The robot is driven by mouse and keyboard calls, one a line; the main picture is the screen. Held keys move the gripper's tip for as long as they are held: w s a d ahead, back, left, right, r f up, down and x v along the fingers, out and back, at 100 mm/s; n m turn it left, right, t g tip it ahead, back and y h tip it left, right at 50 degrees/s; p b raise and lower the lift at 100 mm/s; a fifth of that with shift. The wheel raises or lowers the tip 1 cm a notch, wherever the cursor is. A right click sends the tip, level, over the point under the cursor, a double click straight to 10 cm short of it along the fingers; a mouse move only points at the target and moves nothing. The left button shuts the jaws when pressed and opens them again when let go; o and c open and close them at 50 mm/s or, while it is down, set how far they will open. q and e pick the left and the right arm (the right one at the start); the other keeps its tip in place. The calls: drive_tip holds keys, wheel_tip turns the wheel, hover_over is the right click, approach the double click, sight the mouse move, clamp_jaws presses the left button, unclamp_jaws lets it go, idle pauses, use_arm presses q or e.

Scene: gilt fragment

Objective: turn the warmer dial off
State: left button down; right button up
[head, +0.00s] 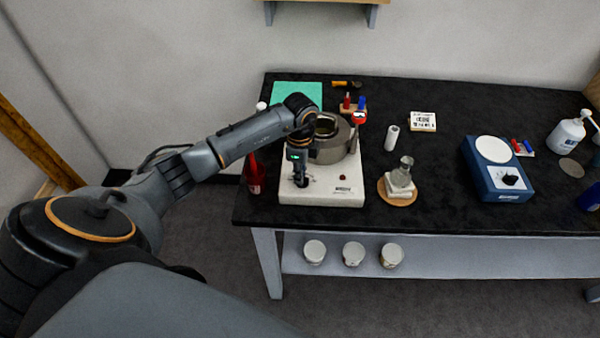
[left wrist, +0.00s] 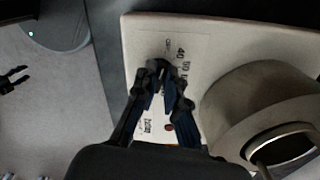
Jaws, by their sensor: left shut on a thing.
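The warmer is a white box (head: 322,195) at the left front of the black table, with a grey round pot-like well (head: 333,150) on top. Its panel with printed numbers shows in the left wrist view (left wrist: 194,45). My left gripper (head: 300,180) reaches down to the left part of the warmer's front panel. In the left wrist view my left gripper (left wrist: 167,85) is shut around the dial's spot beside the numbers. The dial itself is mostly hidden by the fingers, so its pointer setting cannot be read. My right gripper is out of view.
Jars (head: 353,254) sit on the lower shelf.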

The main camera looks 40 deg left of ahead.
use_arm(q)
drive_tip(key=c, duration=1.4)
unclamp_jaws()
drive_tip(key=shift+r, duration=0.1)
wheel_tip(320, 180, up, 12)
